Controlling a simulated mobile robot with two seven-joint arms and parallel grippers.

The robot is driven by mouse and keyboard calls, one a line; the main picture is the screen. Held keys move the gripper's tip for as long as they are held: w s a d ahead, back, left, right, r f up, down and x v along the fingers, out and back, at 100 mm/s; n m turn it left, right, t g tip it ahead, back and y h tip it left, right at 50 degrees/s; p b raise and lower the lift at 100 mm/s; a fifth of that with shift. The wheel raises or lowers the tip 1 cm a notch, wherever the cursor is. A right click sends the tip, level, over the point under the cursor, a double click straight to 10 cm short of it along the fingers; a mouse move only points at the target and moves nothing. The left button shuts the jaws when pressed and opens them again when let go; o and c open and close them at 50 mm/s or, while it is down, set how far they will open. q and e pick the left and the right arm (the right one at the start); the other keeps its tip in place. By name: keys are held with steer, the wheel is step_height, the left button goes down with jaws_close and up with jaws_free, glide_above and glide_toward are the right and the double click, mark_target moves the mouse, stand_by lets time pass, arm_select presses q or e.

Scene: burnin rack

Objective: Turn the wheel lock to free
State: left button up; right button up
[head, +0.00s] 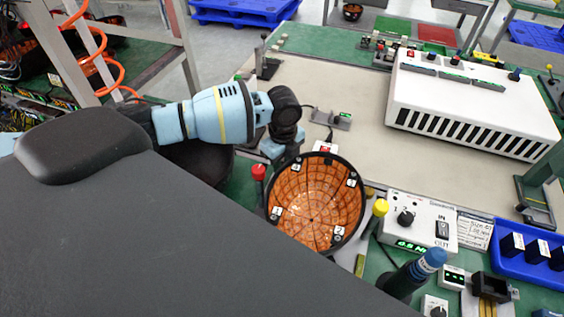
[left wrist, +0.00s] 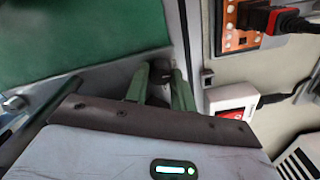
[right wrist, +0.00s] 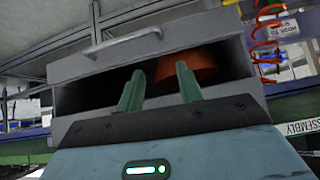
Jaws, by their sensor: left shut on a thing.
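My left gripper (left wrist: 160,78) has its two green fingers close together around a small dark part (left wrist: 160,72), beside a grey upright edge. This part may be the wheel lock, but its shape and setting are mostly hidden by the fingers. In the head view my light-blue left arm reaches in from the left and bends down behind a bowl, so its gripper is hidden there. My right gripper (right wrist: 158,82) is open and empty in front of a grey open-fronted box (right wrist: 75,70) with an orange round object (right wrist: 195,66) inside. It is not visible in the head view.
An orange-lined bowl with a black rim (head: 316,203) is near the bench edge. A white slotted box (head: 470,100), a control box with a black knob (head: 418,222) and a blue tray (head: 535,268) are to the right. The beige mat (head: 345,85) is largely clear.

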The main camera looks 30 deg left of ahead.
arm_select(q)
steer(key=o, duration=1)
steer(key=shift+r, duration=0.1)
step_height(320, 180, up, 8)
steer(key=shift+f, duration=0.2)
steer(key=shift+s, duration=0.1)
